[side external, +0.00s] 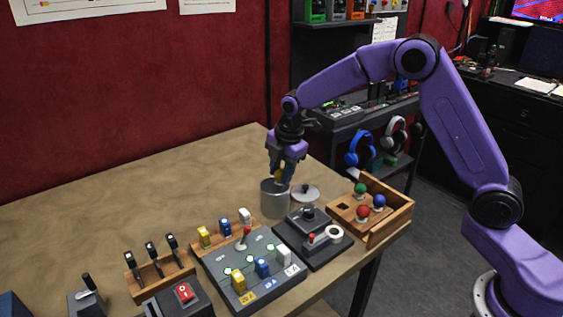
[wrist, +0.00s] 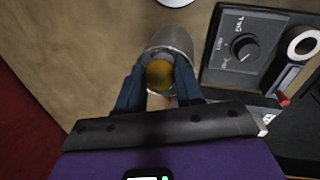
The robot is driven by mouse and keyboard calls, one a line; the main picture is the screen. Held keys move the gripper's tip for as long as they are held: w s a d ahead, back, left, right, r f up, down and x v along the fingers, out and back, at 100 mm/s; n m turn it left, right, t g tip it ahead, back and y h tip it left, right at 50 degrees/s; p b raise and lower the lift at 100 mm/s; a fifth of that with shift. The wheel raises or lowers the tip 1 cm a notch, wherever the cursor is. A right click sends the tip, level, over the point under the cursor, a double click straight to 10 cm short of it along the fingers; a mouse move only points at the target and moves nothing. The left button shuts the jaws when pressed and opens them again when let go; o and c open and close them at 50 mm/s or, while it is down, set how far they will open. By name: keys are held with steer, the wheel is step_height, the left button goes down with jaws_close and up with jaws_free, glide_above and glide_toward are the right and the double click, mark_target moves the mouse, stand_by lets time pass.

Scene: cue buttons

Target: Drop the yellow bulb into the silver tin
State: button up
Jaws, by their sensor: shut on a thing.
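The yellow bulb (wrist: 160,74) is between the two blue fingers of my gripper (wrist: 158,88) in the wrist view. In the side view my gripper (side external: 285,172) points down and is shut on the bulb, directly over the open silver tin (side external: 274,204). The tin stands upright on the table, and its rim also shows behind the bulb in the wrist view (wrist: 173,36). The bulb is at or just above the tin's mouth; I cannot tell the exact height. The tin's round lid (side external: 306,192) lies beside it to the right.
A wooden box (side external: 399,214) holds red, green and blue bulbs at the right. A dark dial unit (side external: 318,246) stands close in front of the tin. A grey panel (side external: 212,263) with coloured blocks is to the left. The table (side external: 130,205) behind it is bare.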

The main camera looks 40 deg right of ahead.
steer(key=shift+f, duration=0.35)
steer(key=o, duration=1.1)
steer(key=s+r, duration=0.3)
steer(key=r, duration=1.4)
steer(key=shift+s+d, duration=0.15)
steer(key=shift+d, duration=0.15)
steer(key=shift+s+r, duration=0.1)
